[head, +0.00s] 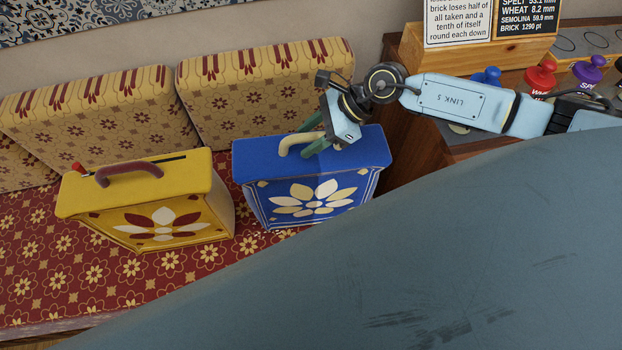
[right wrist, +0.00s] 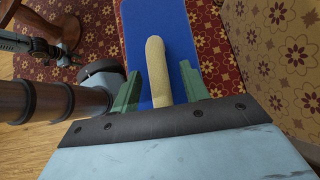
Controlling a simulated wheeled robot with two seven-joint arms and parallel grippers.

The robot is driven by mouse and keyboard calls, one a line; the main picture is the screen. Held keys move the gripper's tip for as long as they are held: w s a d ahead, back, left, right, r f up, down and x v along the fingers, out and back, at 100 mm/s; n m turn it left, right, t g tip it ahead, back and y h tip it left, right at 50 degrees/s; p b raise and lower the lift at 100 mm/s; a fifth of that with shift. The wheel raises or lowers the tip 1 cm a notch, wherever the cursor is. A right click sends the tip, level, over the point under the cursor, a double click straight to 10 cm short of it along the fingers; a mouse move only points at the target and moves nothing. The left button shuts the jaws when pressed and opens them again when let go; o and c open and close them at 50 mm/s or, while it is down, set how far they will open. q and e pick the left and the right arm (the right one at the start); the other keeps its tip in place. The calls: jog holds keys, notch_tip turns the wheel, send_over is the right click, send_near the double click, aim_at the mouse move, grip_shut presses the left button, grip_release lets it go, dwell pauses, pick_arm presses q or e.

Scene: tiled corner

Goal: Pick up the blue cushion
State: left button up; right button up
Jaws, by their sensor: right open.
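The blue cushion (head: 318,194) stands upright on the red patterned seat (head: 60,262), with a pale flower on its front and a curved cream handle (head: 292,145) on top. My right gripper (head: 315,138) is at the handle, its green fingers open. In the right wrist view, the cream handle (right wrist: 157,72) lies between the two fingers of the right gripper (right wrist: 158,84), with a gap visible at least on the left side. The blue cushion (right wrist: 190,35) shows beneath it.
A yellow cushion (head: 150,190) with a red handle stands to the left. Patterned backrest cushions (head: 265,90) line the wall behind. A wooden cabinet (head: 400,140) with coloured knobbed pieces and signs is close on the right. A large blue-grey surface covers the lower right.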

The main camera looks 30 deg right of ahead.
jog(key=shift+c, duration=0.3)
grip_shut()
jog(key=shift+w+r, duration=0.1)
dwell(1.0)
